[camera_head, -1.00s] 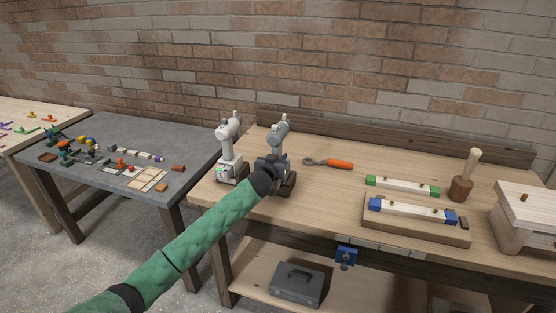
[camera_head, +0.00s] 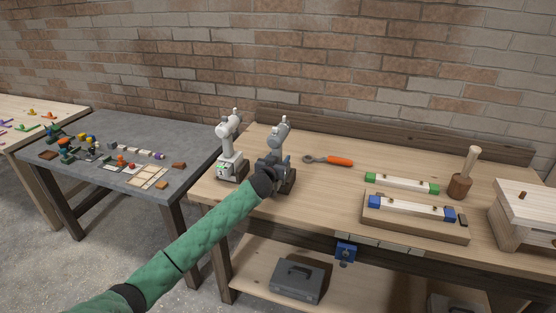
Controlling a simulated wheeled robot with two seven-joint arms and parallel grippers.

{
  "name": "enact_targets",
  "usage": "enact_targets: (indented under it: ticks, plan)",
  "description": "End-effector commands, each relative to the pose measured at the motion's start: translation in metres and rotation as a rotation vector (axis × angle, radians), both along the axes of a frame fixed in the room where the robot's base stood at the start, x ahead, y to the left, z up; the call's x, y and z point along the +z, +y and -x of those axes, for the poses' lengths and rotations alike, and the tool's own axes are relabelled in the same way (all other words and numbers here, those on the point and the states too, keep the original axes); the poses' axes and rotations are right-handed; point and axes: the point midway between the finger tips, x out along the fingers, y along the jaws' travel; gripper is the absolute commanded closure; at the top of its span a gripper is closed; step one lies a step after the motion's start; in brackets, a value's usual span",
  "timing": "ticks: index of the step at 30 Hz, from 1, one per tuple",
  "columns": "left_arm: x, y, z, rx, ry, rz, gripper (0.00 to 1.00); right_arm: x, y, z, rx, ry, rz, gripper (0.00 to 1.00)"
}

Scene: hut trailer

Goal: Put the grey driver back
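The grey driver (camera_head: 281,137) stands upright at the left end of the wooden workbench, over a dark base (camera_head: 288,181). My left gripper (camera_head: 270,163) is at the driver's lower part, in front of it and overlapping it. The fingers are small and dark against the driver, so I cannot tell whether they are shut on it. The gripper and wrist hide part of the driver's lower end and of the base, so I cannot tell whether the driver is fully seated. My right gripper is not in view.
A white driver (camera_head: 230,125) stands in a pale base (camera_head: 231,168) close on the left. An orange-handled tool (camera_head: 339,160) lies to the right. Farther right are blocks on a wooden board (camera_head: 411,229), a mallet (camera_head: 462,186) and a wooden box (camera_head: 530,215).

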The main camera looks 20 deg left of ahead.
Motion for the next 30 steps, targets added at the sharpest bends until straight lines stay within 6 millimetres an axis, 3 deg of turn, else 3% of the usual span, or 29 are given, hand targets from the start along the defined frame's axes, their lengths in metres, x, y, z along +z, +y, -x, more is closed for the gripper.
enact_targets:
  ticks: [6,10,24,30]
  plan:
    - [0.003,0.0,0.0,0.0,0.0,0.0,0.47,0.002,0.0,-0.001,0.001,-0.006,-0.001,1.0]
    - [0.0,0.001,0.012,-0.001,-0.001,0.0,0.47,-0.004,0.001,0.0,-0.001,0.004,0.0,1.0]
    - [0.005,0.003,0.093,-0.001,-0.001,0.0,0.47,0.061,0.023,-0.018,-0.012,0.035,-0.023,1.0]
    - [0.007,0.004,0.114,-0.001,0.0,0.001,0.47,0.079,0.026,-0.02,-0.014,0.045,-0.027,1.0]
